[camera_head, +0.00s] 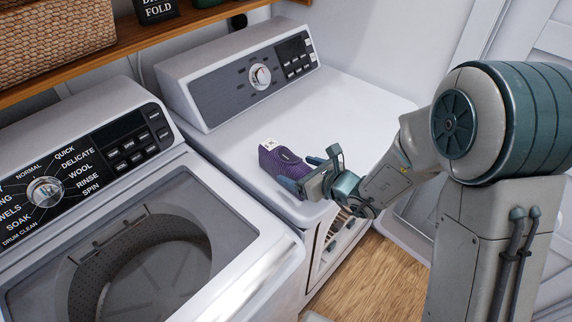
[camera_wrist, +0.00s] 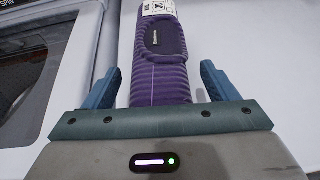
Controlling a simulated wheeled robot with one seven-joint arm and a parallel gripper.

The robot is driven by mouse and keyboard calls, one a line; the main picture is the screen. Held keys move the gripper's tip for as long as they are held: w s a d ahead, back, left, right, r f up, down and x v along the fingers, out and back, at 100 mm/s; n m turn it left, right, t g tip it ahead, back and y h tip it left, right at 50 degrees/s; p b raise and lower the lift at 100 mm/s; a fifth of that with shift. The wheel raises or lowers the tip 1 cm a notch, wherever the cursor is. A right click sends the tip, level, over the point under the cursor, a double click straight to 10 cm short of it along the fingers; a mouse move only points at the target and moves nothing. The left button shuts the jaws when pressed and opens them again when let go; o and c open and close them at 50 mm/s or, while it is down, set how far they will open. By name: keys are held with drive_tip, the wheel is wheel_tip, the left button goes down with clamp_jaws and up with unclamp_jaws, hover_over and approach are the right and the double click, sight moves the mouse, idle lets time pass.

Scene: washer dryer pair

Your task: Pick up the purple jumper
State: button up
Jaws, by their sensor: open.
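The purple jumper (camera_head: 282,163) lies folded on top of the dryer (camera_head: 345,110), near its front left edge. It has a ribbed knit and a white tag at its far end. In the wrist view the jumper (camera_wrist: 162,60) runs away from me between the two blue fingers. My gripper (camera_head: 307,176) is open at the near end of the jumper. In the wrist view my gripper (camera_wrist: 158,88) has a finger on each side of the jumper, with a gap on both sides. The jumper's near end is hidden behind the gripper body.
A top-loading washer (camera_head: 235,215) stands to the left, its drum (camera_head: 140,270) showing. A wooden shelf (camera_head: 130,40) with a wicker basket (camera_head: 55,38) hangs above. The rest of the dryer top is clear. Wooden floor (camera_head: 375,275) shows in front.

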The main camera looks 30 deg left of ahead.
drive_tip(key=shift+x, duration=0.9)
drive_tip(key=c, duration=1.3)
drive_tip(key=shift+r, duration=0.1)
drive_tip(key=shift+c, duration=0.3)
drive_tip(key=shift+r, duration=0.1)
